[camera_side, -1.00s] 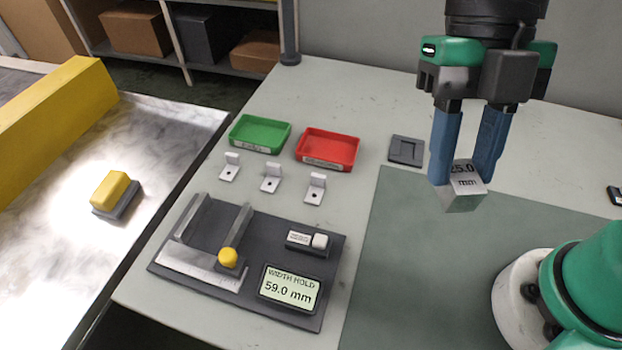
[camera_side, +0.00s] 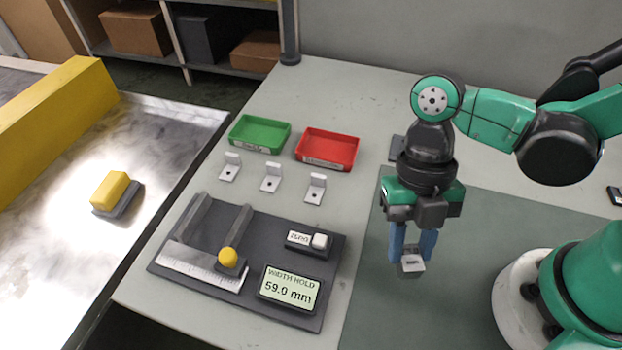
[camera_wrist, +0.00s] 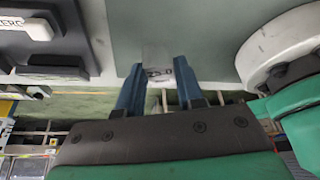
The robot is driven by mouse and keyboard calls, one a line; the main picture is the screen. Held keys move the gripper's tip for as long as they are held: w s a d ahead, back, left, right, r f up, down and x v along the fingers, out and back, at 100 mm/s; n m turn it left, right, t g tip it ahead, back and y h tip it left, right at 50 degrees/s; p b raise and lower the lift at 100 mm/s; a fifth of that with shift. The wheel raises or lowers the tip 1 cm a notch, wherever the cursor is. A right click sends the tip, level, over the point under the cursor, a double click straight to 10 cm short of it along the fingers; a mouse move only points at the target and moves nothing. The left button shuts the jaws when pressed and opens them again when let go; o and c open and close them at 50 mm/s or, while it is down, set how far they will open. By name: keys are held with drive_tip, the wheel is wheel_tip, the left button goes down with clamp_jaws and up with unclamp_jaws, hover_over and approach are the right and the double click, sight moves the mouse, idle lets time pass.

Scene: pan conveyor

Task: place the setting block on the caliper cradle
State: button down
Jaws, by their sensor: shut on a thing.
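The setting block (camera_side: 411,267) is a small grey metal block. My gripper (camera_side: 412,255) is shut on it, with a blue finger on each side, and holds it over the green-grey mat right of the caliper. The block also shows between the fingers in the wrist view (camera_wrist: 158,68), with part of its marking visible. The caliper cradle (camera_side: 205,225) is on the dark fixture at left, between two upright bars. A yellow knob (camera_side: 228,257) sits on the front end of its right bar. The display (camera_side: 290,289) reads WIDTH HOLD 59.0 mm. The block is apart from the cradle.
A green tray (camera_side: 260,134) and a red tray (camera_side: 327,149) stand behind the fixture. Several small white brackets (camera_side: 271,178) stand in front of them. A button box (camera_side: 313,243) is on the fixture's right side. A yellow-topped part (camera_side: 116,192) lies on the conveyor at left.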

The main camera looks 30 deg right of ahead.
sight(405, 248)
drive_tip(key=shift+f, duration=1.9)
drive_tip(key=c, duration=0.5)
unclamp_jaws()
drive_tip(key=shift+c, duration=0.2)
